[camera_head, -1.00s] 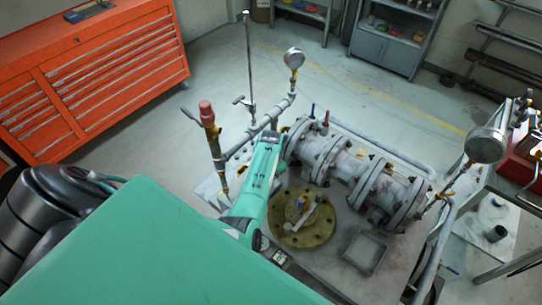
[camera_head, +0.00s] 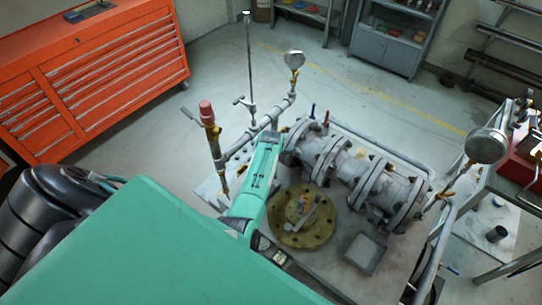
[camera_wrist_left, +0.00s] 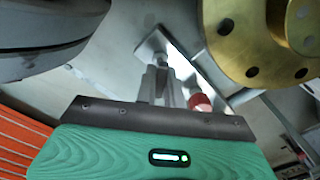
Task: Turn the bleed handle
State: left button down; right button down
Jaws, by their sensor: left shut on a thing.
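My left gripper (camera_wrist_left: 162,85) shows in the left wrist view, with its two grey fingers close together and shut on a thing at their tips. That thing, which I take for the bleed handle, is mostly hidden between the fingers. A small red piece (camera_wrist_left: 200,102) shows beside the right finger; I cannot tell whether it belongs to the handle. In the head view my green left arm covers the gripper and what it holds. The grey flanged valve body (camera_head: 345,165) lies right of my arm. My right gripper is not in view.
A round brass flange (camera_head: 284,235) is close beside my left arm; it also shows in the left wrist view (camera_wrist_left: 245,55). A red-capped fitting (camera_head: 206,112), upright pipes and a gauge (camera_head: 294,59) stand around it. An orange tool chest (camera_head: 105,75) is at left. Open floor lies behind.

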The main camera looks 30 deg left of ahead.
pick_arm(q)
jog(key=m, duration=0.7)
jog(key=shift+d, duration=0.1)
dwell(0.5)
jog(key=c, duration=1.5)
grip_release()
jog(key=shift+r, duration=0.15)
notch_tip(320, 180, up, 14)
jog(key=b, duration=0.3)
jog(key=shift+f+b, duration=0.2)
jog(key=shift+b, duration=0.2)
jog(key=shift+f, duration=0.1)
